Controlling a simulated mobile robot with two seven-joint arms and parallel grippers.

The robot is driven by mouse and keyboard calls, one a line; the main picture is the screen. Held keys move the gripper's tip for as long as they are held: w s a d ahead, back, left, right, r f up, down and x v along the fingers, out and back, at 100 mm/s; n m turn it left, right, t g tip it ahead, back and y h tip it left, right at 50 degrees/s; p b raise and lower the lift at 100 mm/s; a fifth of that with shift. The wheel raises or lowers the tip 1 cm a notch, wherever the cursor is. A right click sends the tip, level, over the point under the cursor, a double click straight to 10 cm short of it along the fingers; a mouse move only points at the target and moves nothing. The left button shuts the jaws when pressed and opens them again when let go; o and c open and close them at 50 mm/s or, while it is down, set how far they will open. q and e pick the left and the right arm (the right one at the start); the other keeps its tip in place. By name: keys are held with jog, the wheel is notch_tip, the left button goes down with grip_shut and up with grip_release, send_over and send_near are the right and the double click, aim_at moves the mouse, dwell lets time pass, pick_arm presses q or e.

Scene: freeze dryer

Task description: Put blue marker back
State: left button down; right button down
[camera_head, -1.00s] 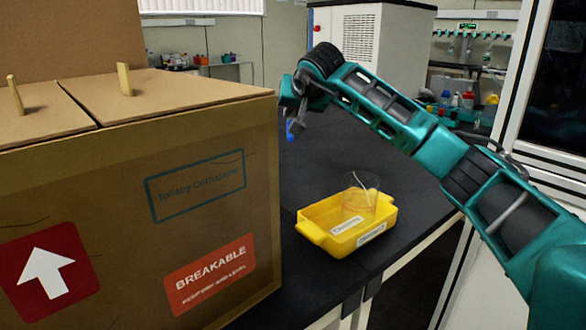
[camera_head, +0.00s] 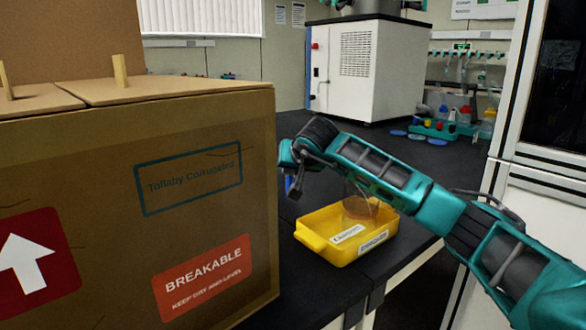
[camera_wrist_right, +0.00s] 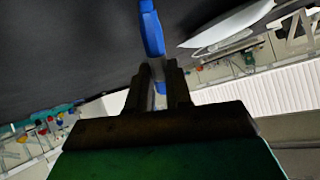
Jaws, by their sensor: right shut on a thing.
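My right gripper (camera_head: 289,172) is beside the cardboard box's right edge, above the black bench, left of and behind the yellow tray. A clear beaker (camera_head: 360,207) stands in the yellow tray (camera_head: 320,247), partly hidden behind my right arm. My left gripper is not in view.
A large cardboard box (camera_head: 120,240) fills the left side, close to my gripper. The black bench (camera_head: 300,290) has free room around the tray. A white machine (camera_head: 365,70) and a teal holder with bottles (camera_head: 447,128) stand behind.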

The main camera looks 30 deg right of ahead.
jog(key=c, duration=1.5)
grip_release()
jog(key=shift+f, duration=0.15)
jog(key=o, duration=0.5)
jog(key=shift+c, duration=0.2)
jog(key=shift+s+a+r, duration=0.1)
jog(key=shift+s+r, duration=0.25)
jog(key=shift+r, duration=0.2)
jog(key=p+v, duration=0.2)
jog(key=v, duration=0.9)
jog(key=shift+p, duration=0.4)
